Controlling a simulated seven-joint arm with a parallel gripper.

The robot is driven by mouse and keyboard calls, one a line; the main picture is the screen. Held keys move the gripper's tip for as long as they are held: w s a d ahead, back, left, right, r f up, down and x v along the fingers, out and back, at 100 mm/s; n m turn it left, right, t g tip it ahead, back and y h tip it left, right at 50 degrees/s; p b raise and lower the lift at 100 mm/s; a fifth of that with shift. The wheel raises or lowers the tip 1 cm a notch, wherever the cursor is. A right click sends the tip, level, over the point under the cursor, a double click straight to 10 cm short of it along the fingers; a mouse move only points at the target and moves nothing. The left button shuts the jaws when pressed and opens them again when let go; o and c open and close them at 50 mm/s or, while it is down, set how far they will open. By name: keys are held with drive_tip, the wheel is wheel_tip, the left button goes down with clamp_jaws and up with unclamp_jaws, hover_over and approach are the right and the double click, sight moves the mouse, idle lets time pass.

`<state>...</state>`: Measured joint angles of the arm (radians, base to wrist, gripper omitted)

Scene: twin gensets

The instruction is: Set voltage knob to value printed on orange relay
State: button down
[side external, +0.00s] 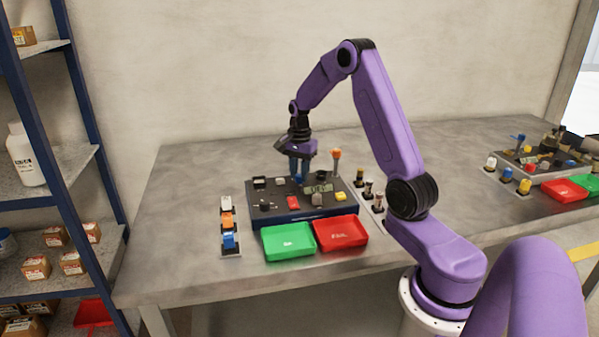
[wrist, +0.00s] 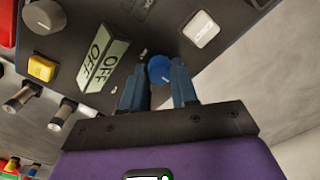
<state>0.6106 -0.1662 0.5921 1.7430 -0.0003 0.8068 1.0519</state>
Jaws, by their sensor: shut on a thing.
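My gripper (side external: 299,172) is over the back middle of the dark control panel (side external: 268,213), pointing down. In the wrist view its two blue fingers (wrist: 159,76) are closed on a round blue knob (wrist: 159,67) with a small white mark on its top. The knob's scale and label cannot be read, so I cannot tell its setting or confirm it is the voltage knob. The orange relay (side external: 228,220) stands in a row at the panel's left, between a white relay (side external: 226,203) and a blue one (side external: 229,240). Its printed value is too small to read.
The panel also carries an OFF-marked plate (wrist: 105,65), a pale square button (wrist: 201,28), a yellow button (wrist: 42,68) and a grey knob (wrist: 44,15). Green (side external: 288,241) and red (side external: 341,233) trays sit in front. A second panel (side external: 545,162) stands at the right.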

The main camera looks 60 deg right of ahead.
sight(299, 175)
drive_tip(key=n, duration=0.4)
drive_tip(key=shift+n, duration=2)
drive_tip(key=c, duration=0.9)
unclamp_jaws()
drive_tip(key=shift+o, duration=0.2)
drive_tip(key=shift+r, duration=0.1)
wheel_tip(299, 175, up, 17)
drive_tip(key=shift+r, duration=0.15)
drive_tip(key=shift+a, duration=0.15)
